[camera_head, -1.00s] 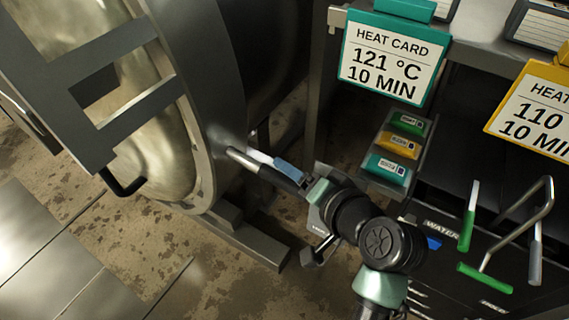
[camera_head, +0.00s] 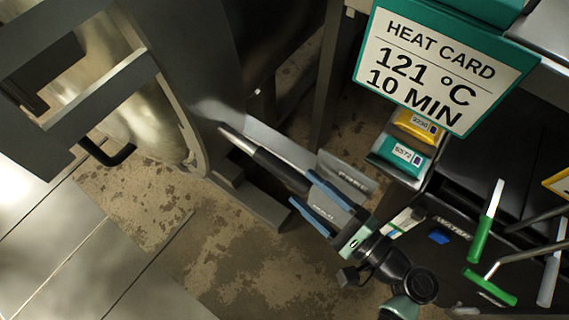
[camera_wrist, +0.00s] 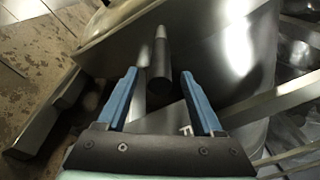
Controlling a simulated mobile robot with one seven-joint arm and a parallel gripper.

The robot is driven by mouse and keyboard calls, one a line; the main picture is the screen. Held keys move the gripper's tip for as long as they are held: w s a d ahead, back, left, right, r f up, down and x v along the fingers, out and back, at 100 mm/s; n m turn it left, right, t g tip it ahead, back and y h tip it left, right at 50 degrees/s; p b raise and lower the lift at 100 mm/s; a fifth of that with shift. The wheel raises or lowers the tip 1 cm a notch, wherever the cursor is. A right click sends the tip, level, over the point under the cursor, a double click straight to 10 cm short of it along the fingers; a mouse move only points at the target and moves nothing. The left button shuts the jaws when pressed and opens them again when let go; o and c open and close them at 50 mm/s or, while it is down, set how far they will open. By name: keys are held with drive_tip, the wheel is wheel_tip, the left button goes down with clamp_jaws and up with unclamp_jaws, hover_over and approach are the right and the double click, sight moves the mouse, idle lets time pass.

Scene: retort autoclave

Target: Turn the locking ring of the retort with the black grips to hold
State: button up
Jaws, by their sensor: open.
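The retort (camera_head: 185,75) is a large grey metal drum at the left in the head view. A black grip (camera_head: 265,160) on a bar sticks out from its rim, down and to the right. In the wrist view the grip (camera_wrist: 161,72) points towards me, its end near the fingertips. My gripper (camera_head: 303,188) has two blue fingers, spread apart, one on each side of the grip's end. I see a gap on both sides in the wrist view; whether the end lies fully between the fingers I cannot tell. Another black handle (camera_head: 108,155) curves below the door frame.
A small lettered plate (camera_head: 345,173) sits just behind my gripper. A heat card (camera_head: 440,70) reading 121 °C, 10 MIN hangs at upper right. Yellow (camera_head: 418,126) and teal (camera_head: 402,156) blocks are below it. Green-handled levers (camera_head: 484,225) stand at right. The stained floor is clear below.

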sight(284, 171)
drive_tip(key=x, duration=0.7)
drive_tip(key=shift+f, duration=0.1)
clamp_jaws()
idle(1.2)
